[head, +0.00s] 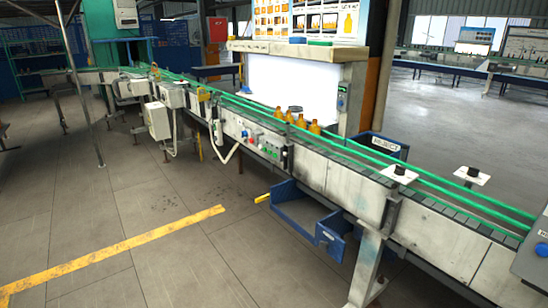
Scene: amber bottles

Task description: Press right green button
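A long conveyor (330,160) with green guide rails runs from the far left to the lower right. On its near side a small control panel (268,148) carries tiny green and red spots that look like buttons. They are too small to tell apart clearly. A grey-blue box (530,262) at the right edge, cut off by the frame, has a green spot that may be a button. Several amber bottles (315,128) stand upright on the conveyor behind the panel. My gripper is not in view.
Blue bins (297,208) hang below the conveyor and stick out towards the floor. A conveyor leg (368,270) stands right of them. A thin pole (82,90) rises at left. The tiled floor (150,205) with a yellow line (110,252) is open at the front left.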

